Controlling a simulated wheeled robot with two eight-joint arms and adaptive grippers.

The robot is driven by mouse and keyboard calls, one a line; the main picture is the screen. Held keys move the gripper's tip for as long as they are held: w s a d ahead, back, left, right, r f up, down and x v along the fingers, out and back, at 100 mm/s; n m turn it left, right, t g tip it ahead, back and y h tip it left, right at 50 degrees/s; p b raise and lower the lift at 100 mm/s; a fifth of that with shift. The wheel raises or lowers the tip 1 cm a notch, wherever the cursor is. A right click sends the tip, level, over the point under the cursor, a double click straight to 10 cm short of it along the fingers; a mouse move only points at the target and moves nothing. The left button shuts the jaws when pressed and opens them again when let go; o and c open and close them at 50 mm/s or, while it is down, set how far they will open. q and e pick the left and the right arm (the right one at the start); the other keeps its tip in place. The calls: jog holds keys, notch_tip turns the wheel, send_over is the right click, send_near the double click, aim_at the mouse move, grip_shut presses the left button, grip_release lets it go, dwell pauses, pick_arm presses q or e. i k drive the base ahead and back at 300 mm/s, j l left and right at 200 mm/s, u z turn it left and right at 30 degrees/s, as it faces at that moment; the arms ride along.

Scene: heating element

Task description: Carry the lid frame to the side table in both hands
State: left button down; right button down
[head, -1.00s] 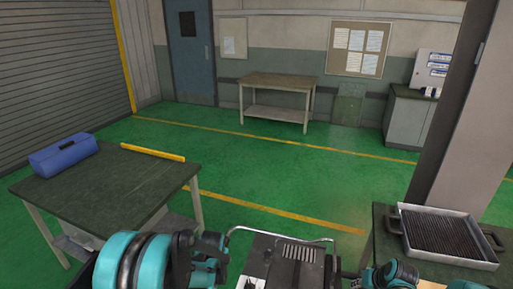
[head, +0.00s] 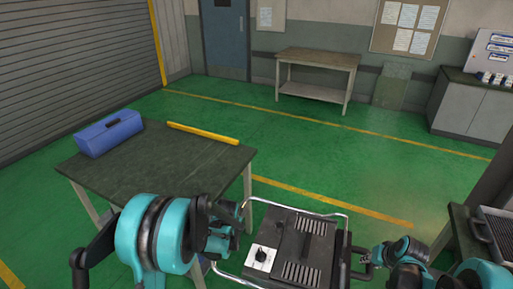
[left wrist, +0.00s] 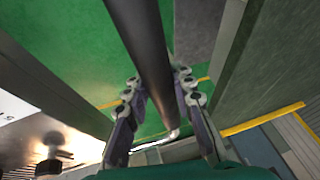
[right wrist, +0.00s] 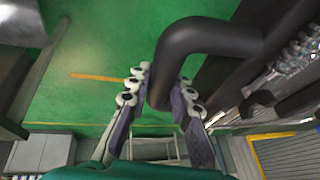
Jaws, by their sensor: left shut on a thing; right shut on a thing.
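The lid frame (head: 303,245) is a dark slotted box with a white dial plate, ringed by a bright metal tube. It is held in the air at the bottom centre of the head view, between my two grippers. My left gripper (head: 238,222) is at its left side; in the left wrist view a dark bar (left wrist: 145,50) lies between the fingers (left wrist: 160,115). My right gripper (head: 368,258) is at its right side, shut on a black handle; the bent handle (right wrist: 200,40) passes between the fingers in the right wrist view. Two tables show; which is the side table is unclear.
The near left table (head: 88,165) carries a blue toolbox (head: 108,133) and a yellow bar (head: 203,133). Its right part is bare. An empty table (head: 318,58) stands by the back wall. A tray (head: 496,228) sits on a bench at right. Green floor between is clear.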

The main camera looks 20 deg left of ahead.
aim_at(165, 165)
jog(key=i+j, duration=0.15)
jog(key=j, duration=0.4)
jog(key=i+j, duration=0.1)
jog(key=j, duration=0.45)
jog(key=i+j+z, duration=0.1)
jog(key=j, duration=0.45)
jog(key=i+j, duration=0.2)
jog(key=j, duration=0.35)
jog(key=i+j, duration=0.1)
jog(key=j, duration=0.45)
jog(key=i+j+z, duration=0.1)
jog(key=j, duration=0.45)
jog(key=i+j, duration=0.1)
jog(key=j, duration=0.45)
jog(key=i+j, duration=0.1)
jog(key=j, duration=0.45)
